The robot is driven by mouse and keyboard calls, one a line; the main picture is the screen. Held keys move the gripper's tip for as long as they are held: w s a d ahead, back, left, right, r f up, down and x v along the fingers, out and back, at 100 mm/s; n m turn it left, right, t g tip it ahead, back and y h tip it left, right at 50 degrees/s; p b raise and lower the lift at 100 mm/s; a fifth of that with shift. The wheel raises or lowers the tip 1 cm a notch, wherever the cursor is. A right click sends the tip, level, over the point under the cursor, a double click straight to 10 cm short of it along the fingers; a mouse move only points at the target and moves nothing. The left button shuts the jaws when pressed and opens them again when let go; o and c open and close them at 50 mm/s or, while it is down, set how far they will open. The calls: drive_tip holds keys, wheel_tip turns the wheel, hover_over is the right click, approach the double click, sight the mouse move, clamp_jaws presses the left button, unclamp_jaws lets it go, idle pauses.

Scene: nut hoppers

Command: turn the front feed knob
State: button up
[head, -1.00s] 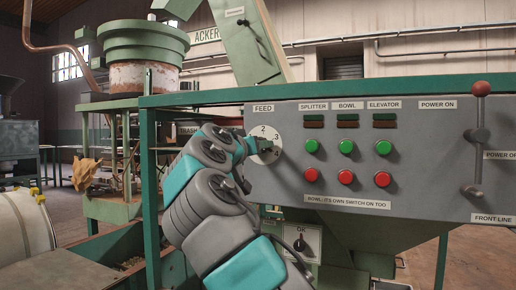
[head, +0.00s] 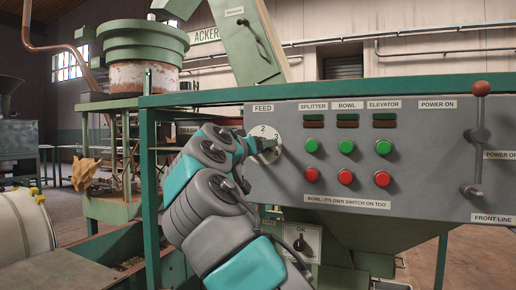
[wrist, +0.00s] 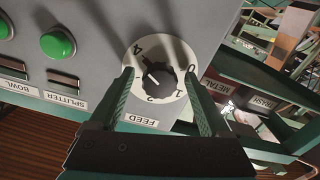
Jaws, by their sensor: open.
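The front feed knob (wrist: 157,80) is a dark, ridged knob on a round white numbered dial (wrist: 140,59) in the wrist view. A pale mark on it points to the upper left; I cannot tell the exact setting. My gripper (wrist: 159,74) is open, with one finger on each side of the knob. I cannot tell whether the fingers touch it. In the head view the dial (head: 262,131) sits under the FEED label (head: 263,108), partly covered by my gripper (head: 262,146), which hides the knob.
The grey panel (head: 420,170) carries green buttons (head: 347,146), red buttons (head: 345,177) and a red-topped lever (head: 480,130) at right. A green frame post (head: 151,190) stands left of my arm.

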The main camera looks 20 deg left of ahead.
drive_tip(key=s+b, duration=0.1)
drive_tip(key=s, duration=0.6)
drive_tip(key=shift+s+a, duration=0.3)
drive_tip(key=shift+s, duration=0.1)
